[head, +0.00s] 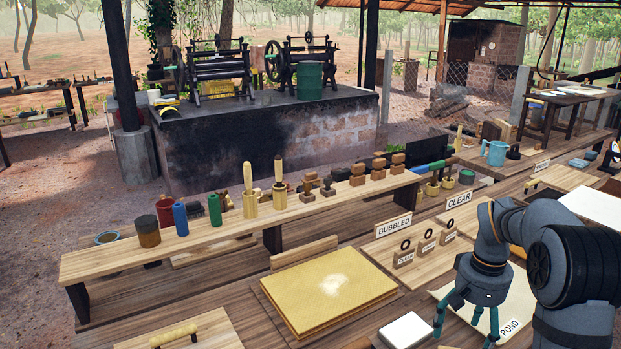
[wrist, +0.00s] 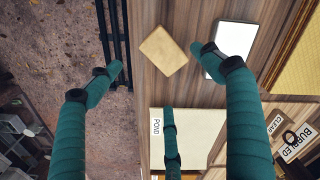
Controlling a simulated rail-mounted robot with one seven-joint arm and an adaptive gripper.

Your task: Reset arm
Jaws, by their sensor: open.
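My gripper (head: 466,322) is at the lower right in the head view, over the front of the wooden bench. Its teal fingers are spread apart, and nothing is held between them. In the wrist view the open fingers (wrist: 160,75) frame a small tan block (wrist: 163,52) lying on the bench wood. A white rectangular block (wrist: 233,45) lies beside the right finger, and it also shows in the head view (head: 407,331). A pale sheet with a POND label (wrist: 190,122) lies below the fingers. The gripper is above these things, and I see no contact.
BUBBLED (head: 394,225) and CLEAR (head: 459,200) signs stand behind small tagged stands. A raised shelf (head: 225,235) holds cups, brushes and stamps. The bench edge and dirt floor (wrist: 65,35) lie left in the wrist view.

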